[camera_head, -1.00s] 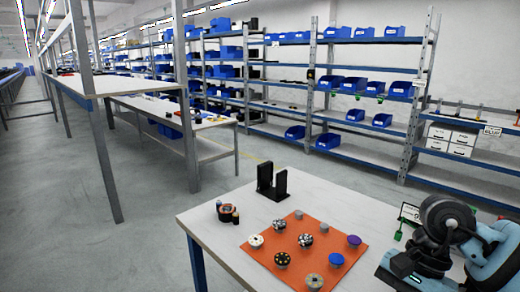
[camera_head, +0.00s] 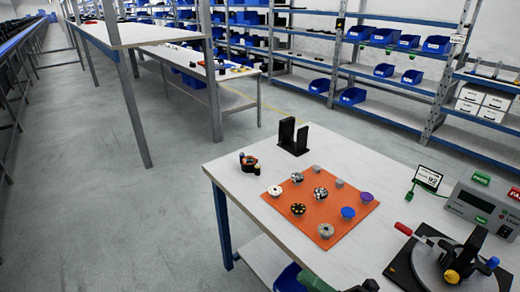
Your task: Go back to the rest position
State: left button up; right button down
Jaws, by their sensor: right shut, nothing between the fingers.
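My right gripper (camera_head: 366,286) shows only as a small dark piece at the bottom edge, in front of the table. It is shut and empty, away from the cans. My left gripper is out of view. An orange mat (camera_head: 338,227) lies on the white table (camera_head: 232,178) with several short round cans on it.
A black upright holder (camera_head: 293,138) stands at the table's back. A small dark ring-shaped item (camera_head: 249,163) stands left of the mat. A round metal fixture (camera_head: 455,265), a grey display box (camera_head: 485,205) and a sign (camera_head: 428,178) occupy the right. Open floor lies left.

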jog(key=s+d+f+m+t+h+p, duration=0.1)
jog(key=s+d+f+m+t+h, duration=0.15)
jog(key=f+m+h, duration=0.5)
jog(key=s+d+f+m+t+h+p, duration=0.15)
jog(key=d+f+m+h, duration=0.3)
jog(key=m, duration=0.65)
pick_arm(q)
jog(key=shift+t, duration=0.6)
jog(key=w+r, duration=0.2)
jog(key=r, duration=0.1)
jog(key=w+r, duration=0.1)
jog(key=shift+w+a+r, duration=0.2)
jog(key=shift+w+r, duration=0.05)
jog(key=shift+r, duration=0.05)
pick_arm(e)
jog(key=s+d+f+m+g+h, duration=0.2)
jog(key=s+f+m+g, duration=0.1)
jog(key=s+f+m, duration=0.2)
jog(key=s+d+f+m+g+h, duration=0.1)
jog(key=s+f+m+g, duration=0.3)
jog(key=s+f, duration=0.5)
jog(key=s+m+h, duration=0.1)
jog(key=s, duration=0.2)
jog(key=shift+s+d+f+h, duration=0.2)
jog(key=shift+s+d+h, duration=0.15)
jog(key=shift+h, duration=0.05)
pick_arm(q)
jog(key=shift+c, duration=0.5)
